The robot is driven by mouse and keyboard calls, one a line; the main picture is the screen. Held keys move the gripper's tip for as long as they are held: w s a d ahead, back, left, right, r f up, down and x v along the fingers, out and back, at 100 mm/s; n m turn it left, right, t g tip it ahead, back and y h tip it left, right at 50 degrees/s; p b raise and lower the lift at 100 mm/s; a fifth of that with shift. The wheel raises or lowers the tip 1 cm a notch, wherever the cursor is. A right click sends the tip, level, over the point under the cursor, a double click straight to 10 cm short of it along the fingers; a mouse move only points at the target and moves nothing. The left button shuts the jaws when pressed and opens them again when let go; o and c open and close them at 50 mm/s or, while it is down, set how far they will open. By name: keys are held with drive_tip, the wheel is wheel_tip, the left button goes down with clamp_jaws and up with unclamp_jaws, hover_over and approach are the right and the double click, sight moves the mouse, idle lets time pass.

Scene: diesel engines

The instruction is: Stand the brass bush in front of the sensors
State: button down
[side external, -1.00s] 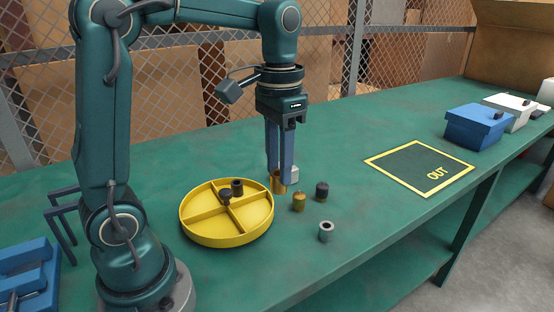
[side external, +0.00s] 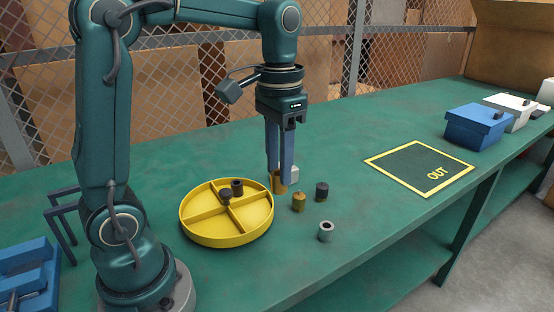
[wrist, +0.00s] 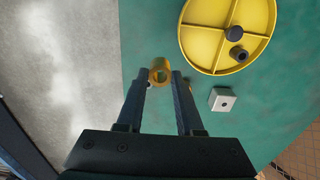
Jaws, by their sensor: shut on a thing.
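The brass bush (side external: 278,184) is a short hollow brass-coloured cylinder, upright, between my fingertips at the middle of the bench. It also shows in the wrist view (wrist: 160,72), with its bore facing the camera. My gripper (side external: 280,180) points straight down and is shut on the bush, one finger on each side. The bush is at or very near the bench top; I cannot tell if it touches. A small brass piece with a knob (side external: 299,202) and a similar dark piece (side external: 321,191) stand right of the bush. I cannot tell which pieces are the sensors.
A round yellow divided tray (side external: 188,229) is left of my gripper, holding a dark ring (side external: 237,186) and a dark knobbed piece (side external: 226,197). A pale block (wrist: 222,99) is close by. The OUT square (side external: 410,170) is clear.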

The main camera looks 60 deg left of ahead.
drive_tip(key=m, duration=0.1)
drive_tip(key=w+m, duration=0.1)
drive_tip(key=shift+a+r+m, duration=0.15)
drive_tip(key=shift+m, duration=0.25)
drive_tip(key=w+a+f+m, duration=0.4)
drive_tip(key=w+m, duration=0.2)
drive_tip(key=w+d+f, duration=0.1)
drive_tip(key=d+f, duration=0.1)
drive_tip(key=d, duration=0.1)
drive_tip(key=w+d+f, duration=0.1)
drive_tip(key=d+f, duration=0.1)
drive_tip(key=d, duration=0.2)
drive_tip(key=w+d+f, duration=0.2)
drive_tip(key=d, duration=0.1)
drive_tip(key=shift+d+f, duration=0.15)
drive_tip(key=shift+f, duration=2.3)
drive_tip(key=shift+f, duration=0.15)
drive_tip(key=c, duration=0.5)
unclamp_jaws()
drive_tip(key=shift+c, duration=0.2)
